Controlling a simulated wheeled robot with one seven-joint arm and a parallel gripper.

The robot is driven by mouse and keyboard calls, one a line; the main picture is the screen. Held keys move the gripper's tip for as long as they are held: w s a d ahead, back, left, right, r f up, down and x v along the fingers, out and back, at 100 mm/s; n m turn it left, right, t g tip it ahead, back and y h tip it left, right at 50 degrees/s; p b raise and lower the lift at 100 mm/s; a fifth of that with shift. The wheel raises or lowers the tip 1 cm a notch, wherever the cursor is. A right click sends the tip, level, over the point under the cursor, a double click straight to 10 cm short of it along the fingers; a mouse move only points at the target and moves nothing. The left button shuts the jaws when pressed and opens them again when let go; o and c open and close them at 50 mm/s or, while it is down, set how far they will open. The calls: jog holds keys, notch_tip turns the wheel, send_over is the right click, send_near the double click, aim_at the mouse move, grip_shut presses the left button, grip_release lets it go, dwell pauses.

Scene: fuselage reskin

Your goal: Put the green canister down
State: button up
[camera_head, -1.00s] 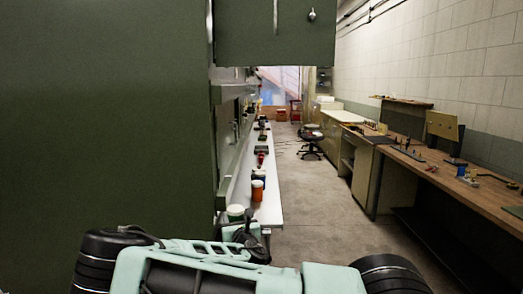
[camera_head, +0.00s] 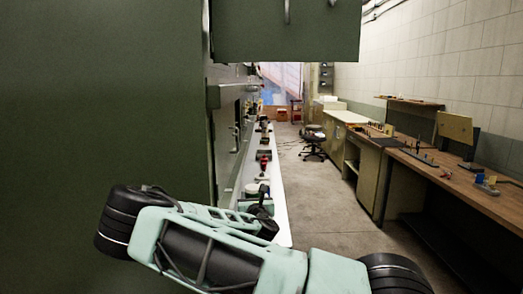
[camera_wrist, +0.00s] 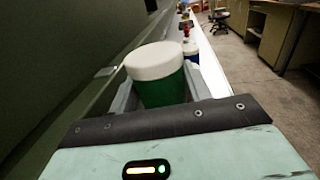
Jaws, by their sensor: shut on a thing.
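The green canister (camera_wrist: 163,88) with its white lid (camera_wrist: 154,60) stands roughly upright between the two grey fingers of my gripper (camera_wrist: 160,94) in the wrist view. The gripper is shut on it. Its lower part is hidden behind the gripper body, so I cannot tell whether its base touches the shelf. In the head view my gripper (camera_head: 262,198) is over the near part of the long white shelf (camera_head: 279,195), and the arm hides most of the canister.
Other items line the shelf beyond, including a red one (camera_head: 263,163); a red-topped white and blue one (camera_wrist: 190,47) is just past the canister. A dark green wall (camera_head: 100,120) is close on the left, with a panel (camera_head: 285,35) overhead.

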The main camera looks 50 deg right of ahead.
jog(key=shift+w+d+f, duration=0.2)
jog(key=shift+w, duration=0.05)
notch_tip(320, 180, down, 9)
jog(key=shift+r+p, duration=0.2)
jog(key=shift+p, duration=1)
jog(key=shift+f, duration=0.45)
jog(key=shift+f, duration=0.15)
jog(key=o, duration=1.1)
jog(key=shift+c, duration=0.2)
jog(key=shift+r, duration=0.2)
